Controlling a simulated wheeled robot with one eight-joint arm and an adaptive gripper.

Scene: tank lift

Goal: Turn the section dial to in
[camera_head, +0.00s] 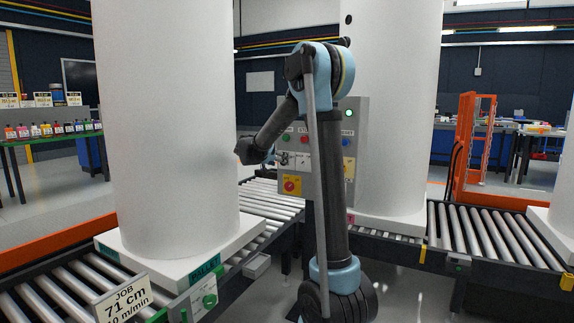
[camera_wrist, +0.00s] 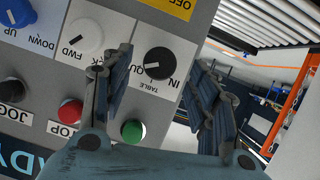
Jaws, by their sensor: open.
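The dial marked IN and OUT (camera_wrist: 158,63) is a round black knob on a white label, above the word TABLE, in the wrist view. Its white pointer mark lies on the side of the partly covered OUT lettering, away from IN. My gripper (camera_wrist: 163,72) is open, with one finger on each side of this knob. I cannot tell whether either finger touches it. The left finger covers part of the label. In the head view the grey control panel (camera_head: 361,110) stands behind my arm, which hides much of it.
Near the dial are a white FWD knob (camera_wrist: 86,35), a blue-labelled UP/DOWN knob (camera_wrist: 17,12), a red button (camera_wrist: 70,112), a green button (camera_wrist: 133,131) and a black JOG knob (camera_wrist: 12,91). Roller conveyors (camera_head: 490,232) and a large white tank (camera_head: 165,120) flank the panel.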

